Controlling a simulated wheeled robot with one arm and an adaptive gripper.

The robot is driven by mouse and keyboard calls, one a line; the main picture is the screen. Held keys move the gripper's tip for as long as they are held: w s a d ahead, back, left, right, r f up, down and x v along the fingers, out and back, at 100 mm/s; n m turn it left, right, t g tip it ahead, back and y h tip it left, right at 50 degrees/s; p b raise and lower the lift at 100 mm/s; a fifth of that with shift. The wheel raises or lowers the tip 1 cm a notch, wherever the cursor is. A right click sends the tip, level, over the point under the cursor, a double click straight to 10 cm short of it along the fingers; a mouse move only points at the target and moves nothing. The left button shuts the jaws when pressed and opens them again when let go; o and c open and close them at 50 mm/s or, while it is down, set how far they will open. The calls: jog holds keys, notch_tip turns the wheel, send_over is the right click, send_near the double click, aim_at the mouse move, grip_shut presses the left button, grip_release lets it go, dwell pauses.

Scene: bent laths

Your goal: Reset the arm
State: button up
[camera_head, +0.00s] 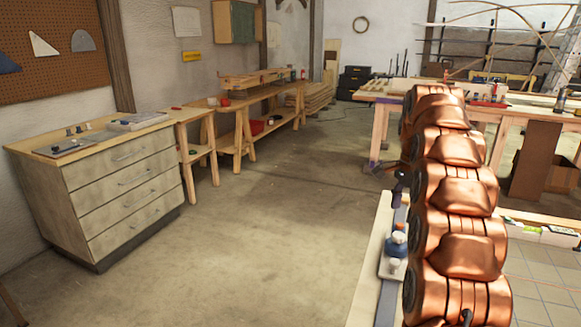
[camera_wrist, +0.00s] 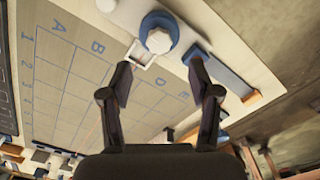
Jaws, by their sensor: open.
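My gripper (camera_wrist: 160,68) is open in the wrist view, with its two dark fingers spread apart and nothing between them. It is over a board with a blue-lined grid (camera_wrist: 70,65) marked with letters and numbers. A round blue and white knob-like object (camera_wrist: 158,35) and a small white square frame (camera_wrist: 141,56) lie beyond the fingertips. In the head view my copper-coloured arm fills the right side and hides part of the tables. I cannot make out the gripper clearly there.
In the head view a drawer cabinet (camera_head: 125,183) and wooden benches (camera_head: 238,115) line the left wall. A workbench (camera_head: 500,110) with tools stands behind my arm. A tiled-top table (camera_head: 535,285) is at the lower right. The concrete floor (camera_head: 270,220) between is clear.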

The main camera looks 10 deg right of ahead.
jog(key=s+a+r+n+p, duration=0.2)
jog(key=s+a+n, duration=0.2)
jog(key=s+a, duration=0.4)
jog(key=s+a+r+n+p, duration=0.2)
jog(key=s+a+n, duration=0.25)
jog(key=a, duration=0.55)
jog(key=s+a+f+n+p, duration=0.1)
jog(key=s+a+n, duration=0.2)
jog(key=s, duration=0.5)
jog(key=s+a+f+n+g+p, duration=0.1)
jog(key=s+a+f+n+p, duration=0.1)
jog(key=s, duration=0.7)
jog(key=s+a+f+n+p, duration=0.2)
jog(key=s+a+n, duration=0.2)
jog(key=s, duration=0.4)
jog(key=shift+s+a+g, duration=0.15)
jog(key=shift+a+g, duration=0.15)
jog(key=shift+g, duration=0.1)
jog(key=shift+f, duration=0.1)
